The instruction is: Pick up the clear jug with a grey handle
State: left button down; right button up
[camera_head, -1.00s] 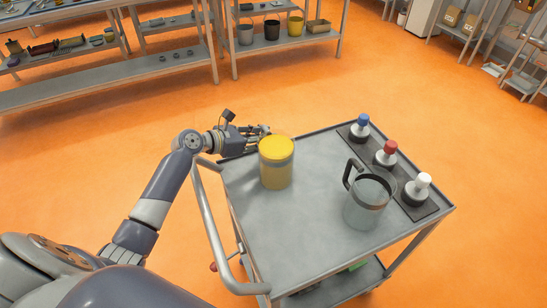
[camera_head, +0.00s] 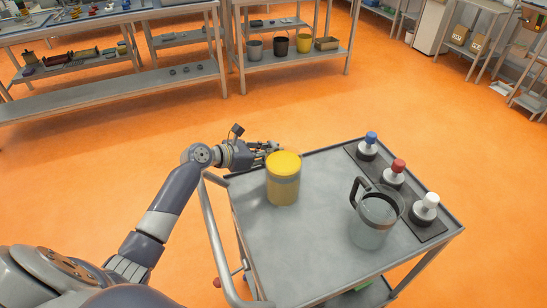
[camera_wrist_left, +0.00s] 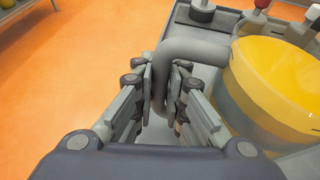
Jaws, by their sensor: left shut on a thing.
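A clear jug with yellow contents or a yellow top (camera_head: 283,187) stands upright on the trolley top near its left back edge. In the left wrist view its yellow top (camera_wrist_left: 285,75) fills the right side, and its grey handle (camera_wrist_left: 195,50) reaches left between my fingers. My left gripper (camera_head: 268,148) is behind the jug in the head view, its fingertips partly hidden. In the wrist view my left gripper (camera_wrist_left: 162,88) is shut on the grey handle. A second clear jug (camera_head: 372,226) with a black handle stands to the right. My right gripper is out of view.
The trolley top (camera_head: 300,255) is bare in front. The trolley's push rail (camera_head: 207,250) is at left. Shelves stand behind.

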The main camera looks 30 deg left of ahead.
aim_at(281, 177)
pick_arm(q)
notch_tip(281, 177, up, 4)
jog(key=shift+f, duration=0.1)
jog(key=s+d, duration=0.2)
jog(key=s, duration=0.2)
jog(key=s+d, duration=0.2)
jog(key=s, duration=0.2)
jog(key=s+d+r, duration=0.1)
jog(key=s+d, duration=0.2)
jog(key=s, duration=0.1)
jog(key=shift+s+d+p, duration=0.1)
jog(key=shift+s+p, duration=0.1)
jog(key=shift+p, duration=0.15)
jog(key=shift+s+d+r, duration=0.15)
jog(key=shift+s+d, duration=0.25)
jog(key=shift+s, duration=0.3)
jog(key=shift+r, duration=0.1)
